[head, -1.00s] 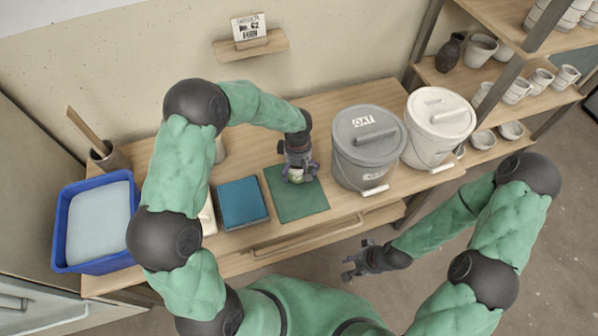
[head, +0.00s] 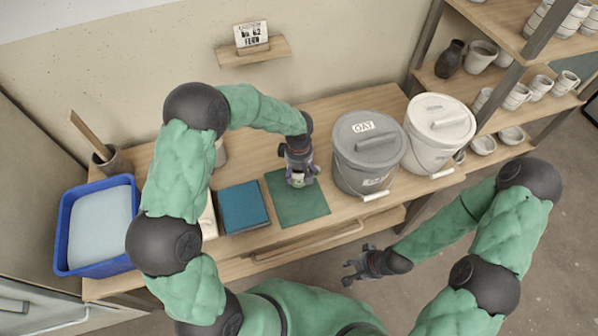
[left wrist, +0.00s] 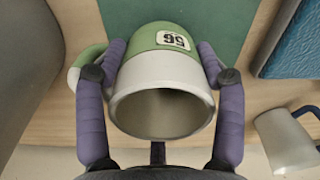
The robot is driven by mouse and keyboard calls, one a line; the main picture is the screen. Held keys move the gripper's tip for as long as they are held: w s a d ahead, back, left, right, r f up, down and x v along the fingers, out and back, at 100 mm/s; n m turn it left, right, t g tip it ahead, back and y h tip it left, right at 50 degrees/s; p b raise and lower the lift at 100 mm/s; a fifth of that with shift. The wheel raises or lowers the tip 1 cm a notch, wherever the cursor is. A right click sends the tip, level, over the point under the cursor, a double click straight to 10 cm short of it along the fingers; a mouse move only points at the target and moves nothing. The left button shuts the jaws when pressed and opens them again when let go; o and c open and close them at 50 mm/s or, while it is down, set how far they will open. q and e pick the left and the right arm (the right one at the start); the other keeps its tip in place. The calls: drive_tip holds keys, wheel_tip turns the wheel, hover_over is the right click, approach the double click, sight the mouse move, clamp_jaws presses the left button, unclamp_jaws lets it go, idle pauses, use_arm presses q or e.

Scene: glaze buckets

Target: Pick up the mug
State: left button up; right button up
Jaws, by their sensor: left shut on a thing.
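The mug (left wrist: 165,95), green at the base and white toward its rim, fills the middle of the left wrist view. It has a number label, its open mouth faces the camera, and its green handle is at the left. My left gripper (left wrist: 160,62) is shut on it, one purple finger on each side. In the head view the mug (head: 298,181) is mostly hidden under my left gripper (head: 299,173), over the green mat (head: 302,208). I cannot tell whether it touches the mat. My right gripper (head: 352,270) is empty, its fingers apart, in front of the table.
A grey lidded bucket (head: 366,158) stands close right of the mat, with a white lidded bucket (head: 438,130) beyond it. A blue book-like block (head: 242,206) lies left of the mat. A grey vessel (left wrist: 287,140) stands nearby. A blue tub (head: 68,232) is at the far left.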

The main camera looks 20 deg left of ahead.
use_arm(q)
drive_tip(key=s+a+r+p, duration=0.3)
drive_tip(key=s+r+p, duration=0.2)
drive_tip(key=s+r, duration=0.75)
drive_tip(key=shift+s+a+f+n+b, duration=0.3)
drive_tip(key=shift+a+f+n+b, duration=0.65)
drive_tip(key=shift+a+f+b, duration=0.65)
drive_tip(key=shift+s+a+f+n+b, duration=0.35)
drive_tip(key=shift+a+f+n+b, duration=0.7)
drive_tip(key=shift+a+f, duration=1.05)
drive_tip(key=shift+s+a+f+n+b, duration=0.3)
drive_tip(key=shift+a+f+n+b, duration=0.8)
drive_tip(key=shift+a, duration=1.25)
drive_tip(key=shift+f, duration=0.1)
drive_tip(key=shift+f+b, duration=0.65)
drive_tip(key=shift+b, duration=0.2)
drive_tip(key=shift+w, duration=0.1)
